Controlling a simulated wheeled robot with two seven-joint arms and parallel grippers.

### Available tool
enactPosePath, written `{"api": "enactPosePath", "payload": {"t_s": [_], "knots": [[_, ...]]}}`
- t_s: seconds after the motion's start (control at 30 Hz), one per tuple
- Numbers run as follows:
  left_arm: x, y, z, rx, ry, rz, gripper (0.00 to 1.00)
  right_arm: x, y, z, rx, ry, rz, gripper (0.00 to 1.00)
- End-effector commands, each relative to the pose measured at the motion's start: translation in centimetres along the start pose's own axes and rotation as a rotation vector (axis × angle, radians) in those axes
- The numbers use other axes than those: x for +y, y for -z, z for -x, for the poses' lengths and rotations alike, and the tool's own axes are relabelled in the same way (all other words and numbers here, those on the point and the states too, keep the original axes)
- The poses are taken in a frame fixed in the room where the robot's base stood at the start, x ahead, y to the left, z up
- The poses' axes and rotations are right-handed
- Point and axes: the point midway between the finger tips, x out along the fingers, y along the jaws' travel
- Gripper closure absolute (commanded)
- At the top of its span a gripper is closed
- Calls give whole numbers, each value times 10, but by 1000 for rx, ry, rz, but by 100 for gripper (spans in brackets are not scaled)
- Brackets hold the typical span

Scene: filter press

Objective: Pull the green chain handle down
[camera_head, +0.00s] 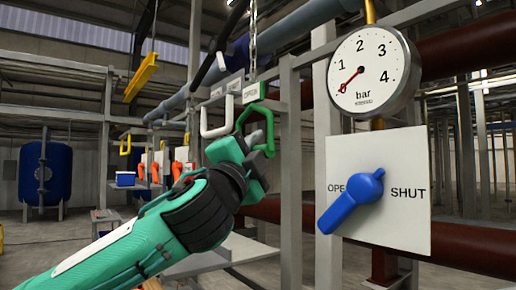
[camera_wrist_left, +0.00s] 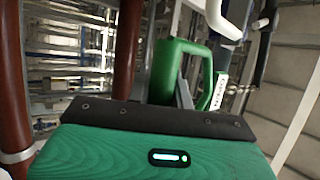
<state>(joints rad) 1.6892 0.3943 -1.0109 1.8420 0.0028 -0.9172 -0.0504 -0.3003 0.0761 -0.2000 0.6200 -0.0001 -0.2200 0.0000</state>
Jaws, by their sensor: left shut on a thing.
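The green chain handle (camera_head: 269,118) is a loop hanging below a small label plate, with a chain above it. My left gripper (camera_head: 258,145) reaches up from the lower left and is shut on the lower part of this handle. In the left wrist view, the green handle (camera_wrist_left: 170,68) stands just past the dark edge of my gripper housing. The fingertips are hidden there, so the exact contact does not show. My right gripper is in neither view.
A white handle (camera_head: 216,119) hangs just left of the green one. A grey post stands close on the right. Beyond it are a pressure gauge (camera_head: 370,72) and a panel (camera_head: 408,225) with a blue lever (camera_head: 350,200). A yellow handle (camera_head: 125,145) hangs farther back.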

Motion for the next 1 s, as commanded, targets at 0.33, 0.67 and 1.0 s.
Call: {"api": "enactPosePath", "payload": {"t_s": [0.33, 0.67, 1.0], "knots": [[48, -11, 28, 2, -7, 1, 100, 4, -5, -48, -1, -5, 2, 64], [89, -21, 53, 2, -9, 3, 100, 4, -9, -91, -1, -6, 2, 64], [121, -29, 73, 3, -7, 1, 100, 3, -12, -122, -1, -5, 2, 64]]}}
